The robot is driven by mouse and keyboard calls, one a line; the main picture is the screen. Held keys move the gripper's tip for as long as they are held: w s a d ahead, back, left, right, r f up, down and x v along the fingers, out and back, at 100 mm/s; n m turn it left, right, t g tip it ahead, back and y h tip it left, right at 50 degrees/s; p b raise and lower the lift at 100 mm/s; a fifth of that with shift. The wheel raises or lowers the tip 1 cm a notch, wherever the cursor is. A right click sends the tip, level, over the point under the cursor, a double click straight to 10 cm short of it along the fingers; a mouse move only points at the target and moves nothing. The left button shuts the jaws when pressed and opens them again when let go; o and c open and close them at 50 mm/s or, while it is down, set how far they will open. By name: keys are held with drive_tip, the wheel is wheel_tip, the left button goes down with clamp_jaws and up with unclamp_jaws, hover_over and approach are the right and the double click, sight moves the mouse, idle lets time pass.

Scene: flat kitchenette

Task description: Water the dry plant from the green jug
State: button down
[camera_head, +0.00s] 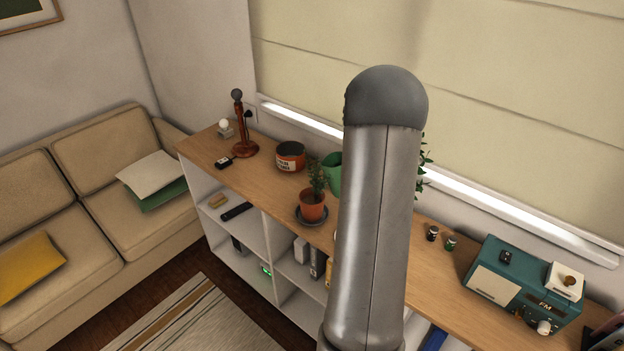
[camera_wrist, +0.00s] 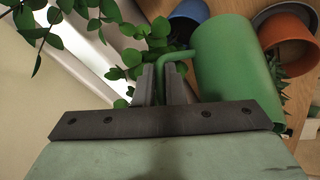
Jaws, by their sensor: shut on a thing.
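The green jug (camera_wrist: 235,60) fills the upper right of the wrist view. My gripper (camera_wrist: 160,80) is shut on its handle. In the head view, part of the jug (camera_head: 333,173) shows beside my arm, just right of a small plant (camera_head: 318,175) in a terracotta pot (camera_head: 312,207). That pot stands on a dark saucer (camera_head: 299,219) on the shelf top, and the pot also shows in the wrist view (camera_wrist: 288,36). A trailing leafy plant (camera_head: 424,165) shows behind my arm. My gripper is hidden in the head view. I cannot tell which plant is dry or whether the jug holds water.
On the wooden shelf top (camera_head: 265,180) stand a red-brown pot (camera_head: 290,157), a lamp-like wooden stand (camera_head: 242,130), two small jars (camera_head: 441,238) and a teal radio (camera_head: 520,285). A blue pot (camera_wrist: 188,18) shows in the wrist view. The window blind (camera_head: 480,90) is close behind.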

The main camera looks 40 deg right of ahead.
drive_tip(key=shift+w+a+r+g+h, duration=0.2)
drive_tip(key=shift+w+a+r+h, duration=0.1)
drive_tip(key=shift+a+r+h, duration=0.15)
drive_tip(key=shift+w+a+r+g+h, duration=0.25)
drive_tip(key=shift+a+r+h, duration=0.15)
drive_tip(key=shift+r, duration=0.15)
drive_tip(key=shift+w+a+n+b, duration=0.2)
drive_tip(key=shift+a+n+b, duration=0.1)
drive_tip(key=shift+b, duration=0.55)
drive_tip(key=a+r+h+b, duration=0.1)
drive_tip(key=w+a+r+g+h+b, duration=0.1)
drive_tip(key=r+b, duration=0.1)
drive_tip(key=a+r+n+h+b, duration=0.1)
drive_tip(key=r+h+b, duration=0.1)
drive_tip(key=shift+w+r+g, duration=0.15)
drive_tip(key=shift+w+g, duration=0.15)
drive_tip(key=shift+g, duration=0.05)
drive_tip(key=shift+w+a+r+h, duration=0.15)
drive_tip(key=shift+a+r+h, duration=0.1)
drive_tip(key=shift+r+h, duration=0.3)
drive_tip(key=shift+w+a+r+g+h+b, duration=0.1)
drive_tip(key=shift+a+r+g+h+b, duration=0.2)
drive_tip(key=shift+r+h+b, duration=0.1)
drive_tip(key=shift+w+a+r+n, duration=0.1)
drive_tip(key=shift+a+r+n, duration=0.05)
drive_tip(key=shift+n, duration=0.15)
